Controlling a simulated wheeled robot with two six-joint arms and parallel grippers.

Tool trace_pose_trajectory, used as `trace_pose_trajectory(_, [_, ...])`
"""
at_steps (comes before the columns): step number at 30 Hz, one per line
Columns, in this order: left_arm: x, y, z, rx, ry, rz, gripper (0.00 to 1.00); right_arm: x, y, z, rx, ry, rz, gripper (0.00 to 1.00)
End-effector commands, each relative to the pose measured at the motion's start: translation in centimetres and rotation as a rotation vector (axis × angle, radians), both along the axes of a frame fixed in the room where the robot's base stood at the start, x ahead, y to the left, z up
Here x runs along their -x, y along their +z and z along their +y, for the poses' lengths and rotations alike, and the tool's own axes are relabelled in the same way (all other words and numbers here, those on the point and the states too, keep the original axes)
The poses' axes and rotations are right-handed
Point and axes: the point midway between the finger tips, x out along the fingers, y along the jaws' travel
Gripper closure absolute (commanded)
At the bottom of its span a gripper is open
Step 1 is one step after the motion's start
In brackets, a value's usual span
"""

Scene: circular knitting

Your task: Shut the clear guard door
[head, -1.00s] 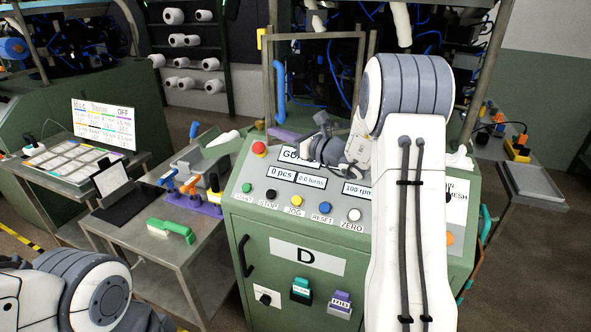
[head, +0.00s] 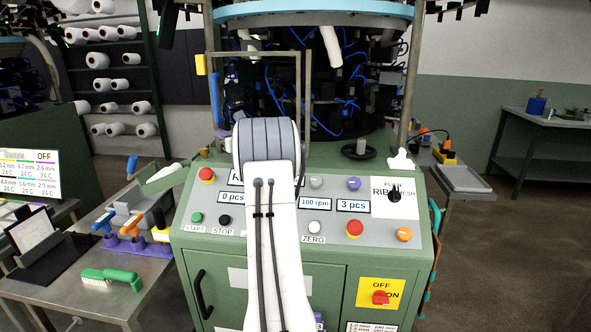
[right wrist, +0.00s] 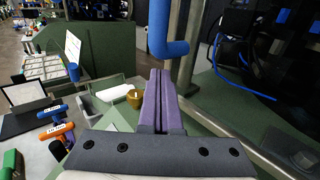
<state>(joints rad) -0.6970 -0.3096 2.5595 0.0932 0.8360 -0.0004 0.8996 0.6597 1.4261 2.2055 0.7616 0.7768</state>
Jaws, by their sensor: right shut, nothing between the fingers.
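The clear guard door shows as a thin metal frame (head: 298,85) in front of the machine's dark inside. Its pane is hard to see, and I cannot tell its exact angle. A blue upright handle (head: 215,98) is at the frame's left side; it also shows in the right wrist view (right wrist: 166,30). My right gripper (head: 222,133) is mostly hidden behind my own arm; only its purple fingertips show, just below the handle. In the right wrist view the purple fingers (right wrist: 160,95) are shut and empty, with the handle just beyond their tips. My left gripper is out of view.
The sloping green control panel (head: 330,220) with buttons lies below the door. A black handwheel (head: 359,149) stands behind it at right. On the left, a metal side table (head: 60,290) holds a green brush (head: 108,276) and tools. The floor at right is clear.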

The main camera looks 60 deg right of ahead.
Motion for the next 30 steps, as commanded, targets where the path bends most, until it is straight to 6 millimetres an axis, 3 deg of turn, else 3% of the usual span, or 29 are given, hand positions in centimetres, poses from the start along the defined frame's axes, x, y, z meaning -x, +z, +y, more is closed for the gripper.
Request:
trace_pose_trajectory(10, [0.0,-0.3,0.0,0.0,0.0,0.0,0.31,-0.5,-0.1,0.9,0.0,0.01,-0.001,1.0])
trace_pose_trajectory(17, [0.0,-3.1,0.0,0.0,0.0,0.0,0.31,0.4,-0.6,2.3,0.002,0.004,-0.003,1.0])
trace_pose_trajectory(21, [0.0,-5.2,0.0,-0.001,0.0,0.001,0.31,1.4,-0.5,4.1,0.002,-0.001,-0.002,1.0])
trace_pose_trajectory(30, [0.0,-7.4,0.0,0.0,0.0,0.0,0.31,4.2,-0.2,9.9,0.001,-0.006,-0.002,1.0])
